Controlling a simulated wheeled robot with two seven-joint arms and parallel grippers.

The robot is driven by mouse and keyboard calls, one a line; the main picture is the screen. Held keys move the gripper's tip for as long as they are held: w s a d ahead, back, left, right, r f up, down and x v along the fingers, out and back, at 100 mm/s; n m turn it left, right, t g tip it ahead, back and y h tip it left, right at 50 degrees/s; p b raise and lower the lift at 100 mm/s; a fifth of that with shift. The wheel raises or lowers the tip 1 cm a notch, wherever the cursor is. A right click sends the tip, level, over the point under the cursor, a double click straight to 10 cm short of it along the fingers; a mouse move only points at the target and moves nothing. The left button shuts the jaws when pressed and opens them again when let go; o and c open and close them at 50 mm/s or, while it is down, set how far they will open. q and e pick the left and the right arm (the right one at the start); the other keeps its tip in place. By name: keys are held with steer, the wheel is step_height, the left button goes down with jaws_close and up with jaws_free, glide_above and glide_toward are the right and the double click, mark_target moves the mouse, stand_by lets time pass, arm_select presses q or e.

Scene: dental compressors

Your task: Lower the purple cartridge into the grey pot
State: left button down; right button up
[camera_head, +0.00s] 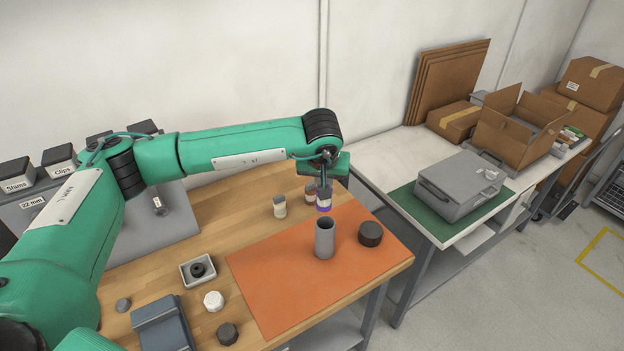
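The purple cartridge (324,204) is a small cylinder with a pale label and a purple lower band. My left gripper (325,187) is shut on its top and holds it upright. The cartridge hangs just above the grey pot (325,240), apart from its rim as far as I can tell. The pot is a tall, open cylinder standing on the orange mat (275,290). My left arm reaches across from the left; its wrist hides part of the gripper. My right gripper does not show.
A dark round lid (370,234) lies right of the pot. Pale cartridges (280,206) stand behind it. A small tray (198,270), a white cap (214,300) and a dark knob (227,334) sit left of the mat. The mat's front is clear.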

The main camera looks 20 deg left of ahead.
mark_target(325, 211)
arm_select(q)
steer(key=shift+d+m, duration=0.4)
steer(key=shift+f+b, duration=0.6)
steer(key=shift+f, duration=1.8)
steer(key=shift+b, duration=0.7)
steer(key=shift+b, duration=0.65)
steer(key=shift+f, duration=0.15)
stand_by(0.5)
steer(key=shift+f+b, duration=3.1)
steer(key=shift+b, duration=0.15)
